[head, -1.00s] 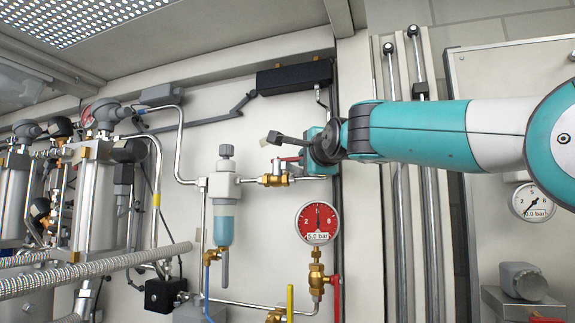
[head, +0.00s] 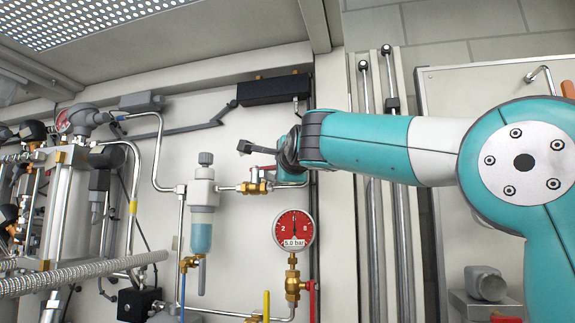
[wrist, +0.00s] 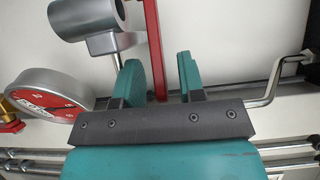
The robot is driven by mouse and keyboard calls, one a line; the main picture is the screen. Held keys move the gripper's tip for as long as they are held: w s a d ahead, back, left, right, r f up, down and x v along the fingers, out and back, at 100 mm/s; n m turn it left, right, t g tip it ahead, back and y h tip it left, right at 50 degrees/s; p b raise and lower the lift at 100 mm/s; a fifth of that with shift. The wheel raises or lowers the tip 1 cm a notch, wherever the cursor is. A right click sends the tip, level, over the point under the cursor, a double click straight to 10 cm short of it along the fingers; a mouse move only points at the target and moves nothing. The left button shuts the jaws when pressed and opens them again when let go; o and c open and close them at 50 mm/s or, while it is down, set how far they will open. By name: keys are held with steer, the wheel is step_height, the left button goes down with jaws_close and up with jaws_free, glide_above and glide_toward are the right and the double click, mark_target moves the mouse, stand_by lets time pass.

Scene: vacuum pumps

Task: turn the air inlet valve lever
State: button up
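The air inlet valve (head: 256,187) is a brass fitting on the pipe right of the filter in the head view. Its red lever (head: 264,167) shows only in part there, beside my wrist. In the wrist view the red lever (wrist: 154,45) is a flat bar coming down from the top edge, its lower end between my fingers. My gripper (wrist: 160,80) is open, with a teal finger on each side of the lever. A gap shows to the right of the lever; the left finger is closer, and I cannot tell whether it touches. My wrist hides most of the gripper in the head view.
A red-faced gauge (head: 293,229) hangs below the valve and shows at left in the wrist view (wrist: 50,98). The filter with a blue bowl (head: 202,230) stands left of the valve. A black box (head: 274,90) is above. Vertical pipes (head: 372,220) run behind my arm.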

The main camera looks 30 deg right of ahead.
steer(key=b+v, duration=0.6)
steer(key=v, duration=1.1)
steer(key=shift+s, duration=0.2)
